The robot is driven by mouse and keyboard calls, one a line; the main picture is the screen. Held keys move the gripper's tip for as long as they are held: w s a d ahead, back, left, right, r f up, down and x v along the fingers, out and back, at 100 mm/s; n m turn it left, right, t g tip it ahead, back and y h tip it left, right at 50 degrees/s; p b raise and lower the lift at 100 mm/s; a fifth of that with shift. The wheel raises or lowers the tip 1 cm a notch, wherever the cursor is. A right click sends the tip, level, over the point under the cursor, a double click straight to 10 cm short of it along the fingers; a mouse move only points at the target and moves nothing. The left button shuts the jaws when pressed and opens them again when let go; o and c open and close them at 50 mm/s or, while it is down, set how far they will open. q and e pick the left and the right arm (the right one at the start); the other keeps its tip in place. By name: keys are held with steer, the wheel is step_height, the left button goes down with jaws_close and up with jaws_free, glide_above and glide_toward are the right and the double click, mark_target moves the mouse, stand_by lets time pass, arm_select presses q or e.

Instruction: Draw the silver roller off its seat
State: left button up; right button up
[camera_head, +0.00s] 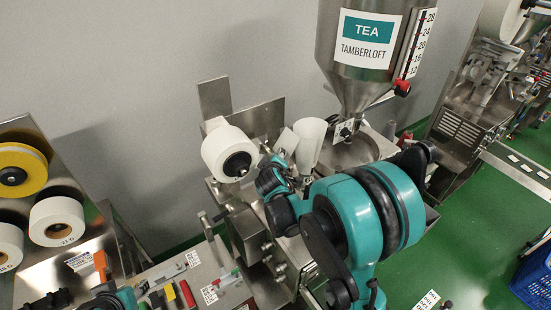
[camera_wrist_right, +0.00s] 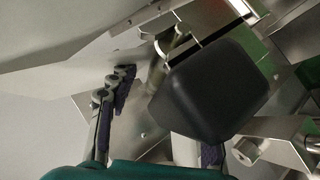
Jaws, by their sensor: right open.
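I cannot pick out the silver roller with certainty. In the right wrist view a slim silver cylinder (camera_wrist_right: 162,66) shows between the finger lines, partly behind a dark rounded block (camera_wrist_right: 212,90). A short silver cylinder end (camera_wrist_right: 244,150) also shows at the lower right, on a metal plate. My right gripper (camera_wrist_right: 160,115) is open, with one finger left of the block and the other partly hidden under it. In the head view my right gripper (camera_head: 273,195) is at the packing machine (camera_head: 245,232), below the white paper roll (camera_head: 228,152). I see no contact with a roller.
The hopper (camera_head: 345,80) rises behind my right arm, with a white funnel (camera_head: 309,142) beside the paper roll. At left, a rack holds yellow (camera_head: 22,160) and white rolls (camera_head: 57,222). Tools lie on the bench (camera_head: 205,270). Part of my left arm shows at the bottom left.

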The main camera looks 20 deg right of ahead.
steer(key=shift+w+f, duration=0.1)
steer(key=shift+w, duration=0.05)
jaws_close()
steer(key=shift+r, duration=0.65)
steer(key=r, duration=0.2)
steer(key=s+r, duration=0.1)
steer(key=shift+d+r, duration=0.2)
steer(key=shift+d, duration=0.05)
steer(key=s+d+r, duration=0.4)
steer(key=s+r, duration=0.2)
steer(key=s, duration=0.3)
steer(key=shift+s+d+r, duration=0.2)
steer(key=shift+s+d, duration=0.1)
steer(key=shift+s, duration=0.05)
